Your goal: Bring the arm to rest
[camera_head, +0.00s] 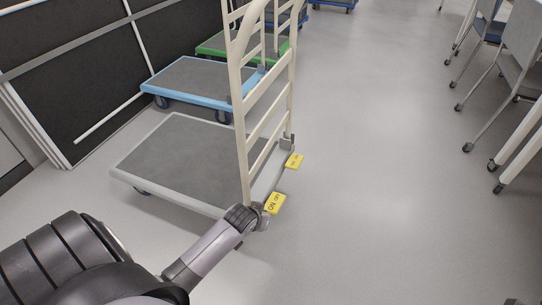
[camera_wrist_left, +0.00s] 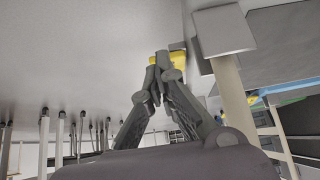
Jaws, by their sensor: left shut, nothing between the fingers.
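My left arm (camera_head: 205,250) comes in from the lower left of the head view. Its far end overlaps the near corner of a grey cart, next to a yellow pedal (camera_head: 275,204); the fingers are hard to make out there. In the left wrist view my left gripper (camera_wrist_left: 157,78) has its fingertips together with nothing held. A yellow pedal (camera_wrist_left: 178,51) shows just behind the fingertips, and a pale cart post (camera_wrist_left: 231,90) stands close to their right. I cannot tell whether the gripper touches the cart. My right gripper is in neither view.
The grey cart (camera_head: 178,160) has a tall cream handle frame (camera_head: 243,125). A blue cart (camera_head: 200,80) and a green cart (camera_head: 215,45) stand behind it, along a dark panel wall (camera_head: 70,70). Chairs (camera_head: 520,45) line the right. The floor between (camera_head: 390,170) is clear.

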